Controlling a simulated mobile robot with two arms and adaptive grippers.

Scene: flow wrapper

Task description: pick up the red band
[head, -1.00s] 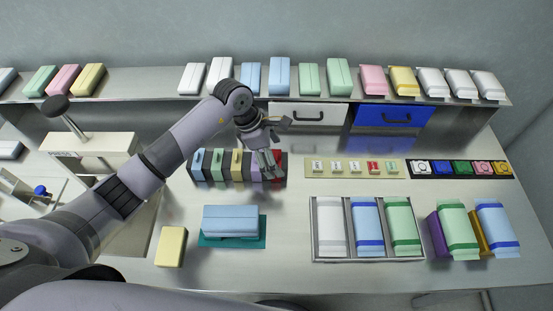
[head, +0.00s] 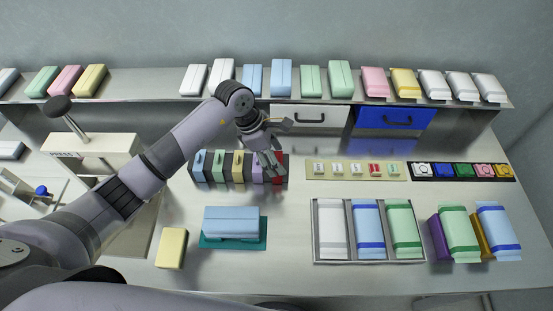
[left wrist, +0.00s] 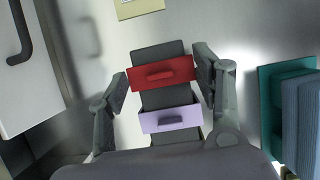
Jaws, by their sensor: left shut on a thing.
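The red band (left wrist: 161,74) is a flat red piece with a small raised grip, at one end of a dark rack (left wrist: 153,54). In the left wrist view my left gripper (left wrist: 162,76) has one finger at each end of the band and is shut on it. The band still sits in line with the rack, beside the lilac band (left wrist: 171,119). In the head view my left gripper (head: 270,166) hides part of the red band (head: 280,168) at the rack's right end. My right gripper is not in view.
Blue, green and yellow bands (head: 238,168) stand further left in the rack. A label strip (head: 355,170) lies to its right. A teal pad (head: 259,241) with a blue pack and a divided tray (head: 314,250) are nearer the front. Bare table lies between them.

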